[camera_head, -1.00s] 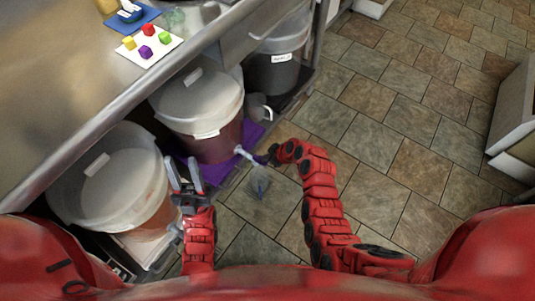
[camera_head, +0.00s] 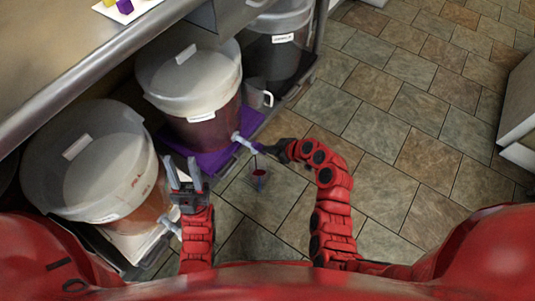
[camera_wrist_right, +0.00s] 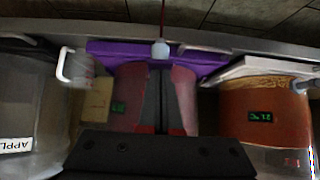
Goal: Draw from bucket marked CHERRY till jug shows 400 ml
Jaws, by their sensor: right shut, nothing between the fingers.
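The middle bucket (camera_head: 205,130) holds dark red liquid and has a pale lid. Its front label is too small to read. Its tap (camera_head: 242,142) faces the aisle; in the right wrist view a thin red stream runs from the tap (camera_wrist_right: 160,49). My right gripper (camera_head: 270,150) is shut and empty, its tips near the tap; contact is unclear. My left gripper (camera_head: 183,174) is open and empty, in front of the near bucket.
A near bucket (camera_head: 90,170) of orange-brown liquid stands at left. A far dark bucket (camera_head: 281,55) has a label starting "APPL" in the wrist view. A white handled jug (camera_head: 257,97) stands between the middle and far buckets. A steel counter (camera_head: 60,60) overhangs; tiled floor is clear at right.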

